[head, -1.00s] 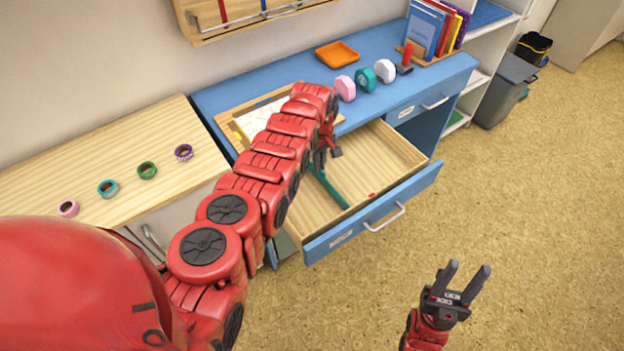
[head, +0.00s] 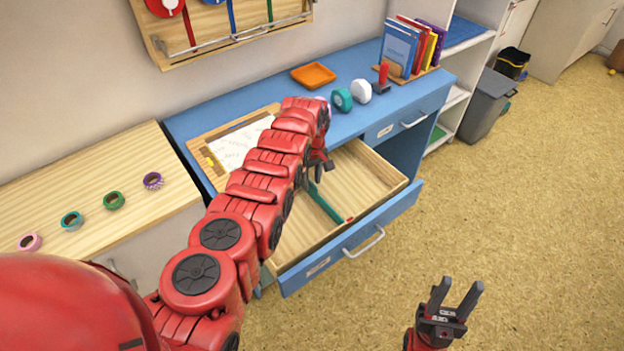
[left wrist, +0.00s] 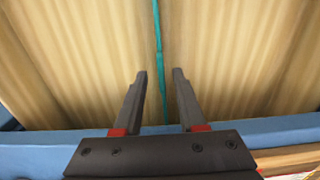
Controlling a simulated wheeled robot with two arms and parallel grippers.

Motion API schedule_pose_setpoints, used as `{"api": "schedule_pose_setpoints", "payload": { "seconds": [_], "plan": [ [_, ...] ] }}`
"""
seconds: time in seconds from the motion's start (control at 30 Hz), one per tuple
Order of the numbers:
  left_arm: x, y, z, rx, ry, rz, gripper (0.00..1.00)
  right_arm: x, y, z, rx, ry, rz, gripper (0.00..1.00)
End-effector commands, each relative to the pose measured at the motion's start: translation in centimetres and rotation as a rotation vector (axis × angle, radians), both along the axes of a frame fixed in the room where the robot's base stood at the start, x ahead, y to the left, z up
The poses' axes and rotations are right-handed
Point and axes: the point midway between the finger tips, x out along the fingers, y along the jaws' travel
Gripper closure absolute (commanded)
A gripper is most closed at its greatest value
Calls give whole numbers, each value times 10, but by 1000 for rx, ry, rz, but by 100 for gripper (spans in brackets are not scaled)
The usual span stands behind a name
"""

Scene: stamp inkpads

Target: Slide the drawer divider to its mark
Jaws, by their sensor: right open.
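The divider, a thin teal strip (head: 326,206), stands across the inside of the open wooden drawer (head: 372,182). A small red mark (head: 349,218) is at the drawer's front inner edge, just right of the divider's front end with a slight gap. My left gripper (head: 314,178) is down over the far part of the divider. In the left wrist view its two fingers (left wrist: 160,74) are apart, with the divider (left wrist: 158,40) running between them and space on both sides. My right gripper (head: 457,286) is open and empty above the floor.
The blue desk (head: 345,115) carries an orange tray (head: 313,75), tape rolls, a red-handled stamp (head: 383,77) and books (head: 410,45). A wooden-topped cabinet (head: 85,185) with several small rolls stands to the left.

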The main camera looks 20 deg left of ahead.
Motion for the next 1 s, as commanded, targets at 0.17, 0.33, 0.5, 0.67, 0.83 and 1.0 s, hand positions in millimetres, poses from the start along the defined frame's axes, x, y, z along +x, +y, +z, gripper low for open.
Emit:
{"api": "schedule_pose_setpoints", "payload": {
  "seconds": [0.17, 0.33, 0.5, 0.67, 0.83, 1.0],
  "plan": [
    [0, 0, 1, 0, 0, 0, 60, 0, 0, 1, 0, 0, 0, 55],
    [0, 0, 14, 0, 0, 0, 60, 0, 0, 8, 0, 0, 0, 55],
    [2, 0, 39, -1, -6, 0, 60, 0, 0, 11, 0, 0, 0, 55],
    [1, 0, 75, -1, -6, 0, 60, 0, 0, 6, 0, 0, 0, 55],
    [1, 1, 123, 0, -8, 1, 60, 0, 0, 2, 0, 0, 0, 55],
    [-1, 1, 164, -1, 1, 0, 60, 0, 0, 35, 0, 0, 0, 55]
  ]
}}
